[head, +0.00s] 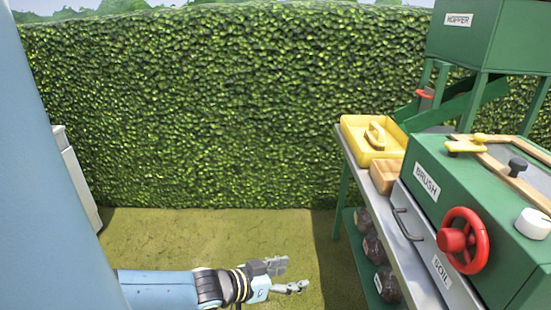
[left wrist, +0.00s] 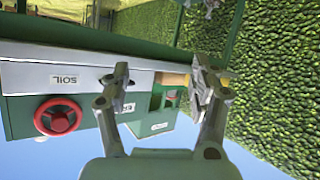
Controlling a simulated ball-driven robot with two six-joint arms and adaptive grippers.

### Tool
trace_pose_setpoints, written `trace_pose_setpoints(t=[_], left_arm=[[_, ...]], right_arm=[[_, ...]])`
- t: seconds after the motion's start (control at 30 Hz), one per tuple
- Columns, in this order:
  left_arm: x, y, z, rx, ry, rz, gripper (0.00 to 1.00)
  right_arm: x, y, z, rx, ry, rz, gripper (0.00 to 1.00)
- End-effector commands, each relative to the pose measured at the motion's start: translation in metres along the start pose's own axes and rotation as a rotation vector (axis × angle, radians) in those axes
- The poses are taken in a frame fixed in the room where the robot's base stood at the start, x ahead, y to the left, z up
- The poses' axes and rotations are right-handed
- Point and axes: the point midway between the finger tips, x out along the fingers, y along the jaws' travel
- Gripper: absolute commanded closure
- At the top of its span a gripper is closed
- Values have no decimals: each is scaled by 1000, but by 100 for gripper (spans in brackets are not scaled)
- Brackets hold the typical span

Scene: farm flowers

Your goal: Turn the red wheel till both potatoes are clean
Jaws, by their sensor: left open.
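The red wheel (head: 463,240) is on the front of the green machine (head: 425,150) labelled BRUSH, at the right of the head view. The wheel also shows at the left of the left wrist view (left wrist: 57,116), which is upside down. My left gripper (head: 285,276) is open and empty, low over the ground and well left of the wheel. Its two spread fingers (left wrist: 162,82) show in the left wrist view with nothing between them. No potatoes can be made out in either view. My right gripper is not in view.
A drawer labelled SOIL (head: 441,270) with a handle is below the wheel. A hedge (head: 220,110) stands behind.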

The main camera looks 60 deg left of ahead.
Motion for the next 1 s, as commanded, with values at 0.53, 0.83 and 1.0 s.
trace_pose_setpoints(t=[0.53, 0.83, 1.0], left_arm=[[-2, -1, 20, -3, -45, -26, 38], [-2, -1, 19, -3, -44, -26, 38], [-2, -1, 19, -3, -44, -26, 38]], right_arm=[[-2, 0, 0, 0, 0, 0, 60], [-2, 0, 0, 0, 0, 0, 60], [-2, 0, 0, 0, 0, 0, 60]])
